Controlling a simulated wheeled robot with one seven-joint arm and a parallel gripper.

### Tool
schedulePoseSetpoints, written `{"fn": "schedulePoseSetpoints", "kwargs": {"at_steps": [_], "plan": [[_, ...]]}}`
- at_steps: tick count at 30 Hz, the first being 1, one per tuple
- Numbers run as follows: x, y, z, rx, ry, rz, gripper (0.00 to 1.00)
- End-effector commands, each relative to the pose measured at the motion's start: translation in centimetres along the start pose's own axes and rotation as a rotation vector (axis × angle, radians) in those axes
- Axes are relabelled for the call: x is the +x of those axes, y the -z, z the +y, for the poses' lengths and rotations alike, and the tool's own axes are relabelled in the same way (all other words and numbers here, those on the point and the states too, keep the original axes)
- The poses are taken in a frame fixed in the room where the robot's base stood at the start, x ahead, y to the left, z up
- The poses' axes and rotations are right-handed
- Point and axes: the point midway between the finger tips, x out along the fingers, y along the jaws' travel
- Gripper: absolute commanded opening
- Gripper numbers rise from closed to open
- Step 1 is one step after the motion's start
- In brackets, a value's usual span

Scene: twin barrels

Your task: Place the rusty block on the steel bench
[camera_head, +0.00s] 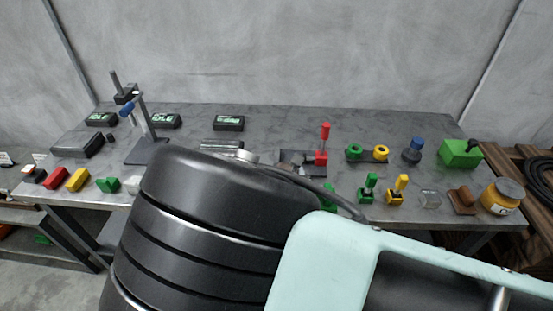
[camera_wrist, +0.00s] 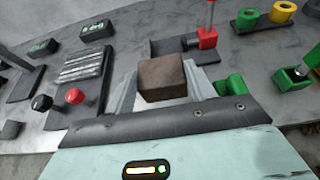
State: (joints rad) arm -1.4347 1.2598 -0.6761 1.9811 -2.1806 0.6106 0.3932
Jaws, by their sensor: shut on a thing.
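The rusty block (camera_wrist: 161,72), a dull brown block, sits between the two pale fingers of my gripper (camera_wrist: 161,90) in the wrist view. My gripper is shut on it. Behind and around it is the grey steel bench (camera_wrist: 130,25), which also shows in the head view (camera_head: 275,118). The block is over the bench, but I cannot tell whether its underside touches it.
A red-handled fixture (camera_head: 322,150) stands beyond the block. A ribbed plate (camera_wrist: 82,66) and a red knob (camera_wrist: 75,96) lie to the left, and a green part (camera_wrist: 230,86) to the right. The bench's back strip is mostly clear.

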Motion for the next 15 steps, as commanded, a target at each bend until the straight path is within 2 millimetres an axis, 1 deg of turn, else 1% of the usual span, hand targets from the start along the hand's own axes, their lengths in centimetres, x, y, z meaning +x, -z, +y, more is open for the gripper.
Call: {"fn": "schedulePoseSetpoints", "kwargs": {"at_steps": [3, 6, 13, 15], "plan": [[0.7, 1.6, -0.1, -0.005, 0.000, -0.002, 0.11], [1.2, 2.7, -0.1, -0.002, 0.001, -0.002, 0.11], [1.8, 4.1, -0.1, -0.001, 0.002, -0.002, 0.11], [2.0, 4.8, -0.1, -0.002, 0.003, -0.002, 0.11]]}}
